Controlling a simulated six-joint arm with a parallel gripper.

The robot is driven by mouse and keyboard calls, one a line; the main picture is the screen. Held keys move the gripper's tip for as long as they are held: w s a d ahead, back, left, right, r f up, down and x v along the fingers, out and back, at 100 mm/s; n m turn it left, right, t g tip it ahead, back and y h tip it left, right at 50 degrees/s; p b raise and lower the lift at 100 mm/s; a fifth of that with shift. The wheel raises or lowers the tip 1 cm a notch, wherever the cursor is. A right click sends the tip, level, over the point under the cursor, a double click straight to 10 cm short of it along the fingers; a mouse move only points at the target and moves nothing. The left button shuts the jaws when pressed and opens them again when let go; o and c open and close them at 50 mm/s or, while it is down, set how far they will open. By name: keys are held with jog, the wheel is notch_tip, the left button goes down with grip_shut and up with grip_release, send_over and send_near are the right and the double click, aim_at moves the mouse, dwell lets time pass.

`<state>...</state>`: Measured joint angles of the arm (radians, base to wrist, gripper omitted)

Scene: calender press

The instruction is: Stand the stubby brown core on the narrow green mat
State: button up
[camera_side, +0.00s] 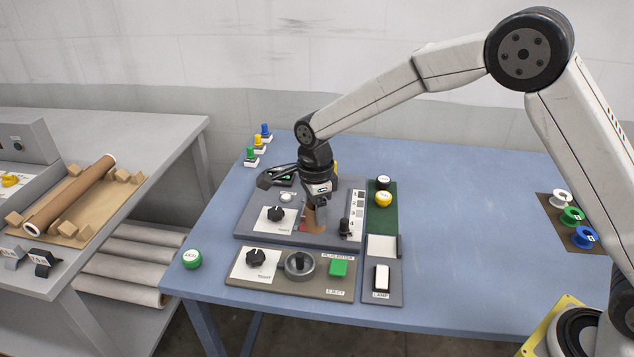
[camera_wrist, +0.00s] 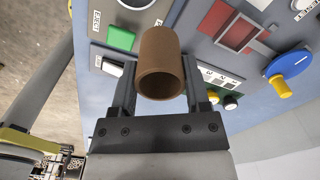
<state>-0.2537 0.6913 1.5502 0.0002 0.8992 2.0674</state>
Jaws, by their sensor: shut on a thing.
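The stubby brown core (camera_wrist: 158,55) is a short hollow tube between my gripper's two fingers in the wrist view. My gripper (camera_side: 318,205) is shut on it, and in the side view the core (camera_side: 311,221) shows below the fingers, over the grey upper panel. Whether its lower end touches the panel I cannot tell. The narrow green mat (camera_side: 382,224) lies to the right of that panel. A yellow round piece (camera_side: 383,199) and a black one (camera_side: 383,182) with pale tops stand toward its far end; its near part is bare.
A lower panel (camera_side: 290,276) holds a black knob, a grey dial and a green button. A lamp switch panel (camera_side: 381,283) lies in front of the mat. Coloured spools (camera_side: 571,216) stand at the right. The blue table (camera_side: 460,230) right of the mat is clear.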

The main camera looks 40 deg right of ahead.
jog(key=d+f+m, duration=0.3)
jog(key=d+m, duration=0.1)
jog(key=d, duration=1.7)
jog(key=shift+s+f+m, duration=0.2)
jog(key=shift+m, duration=0.2)
jog(key=shift+f, duration=0.15)
jog(key=shift+f, duration=1.85)
jog(key=shift+f, duration=1.4)
dwell(0.3)
jog(key=o, duration=1.3)
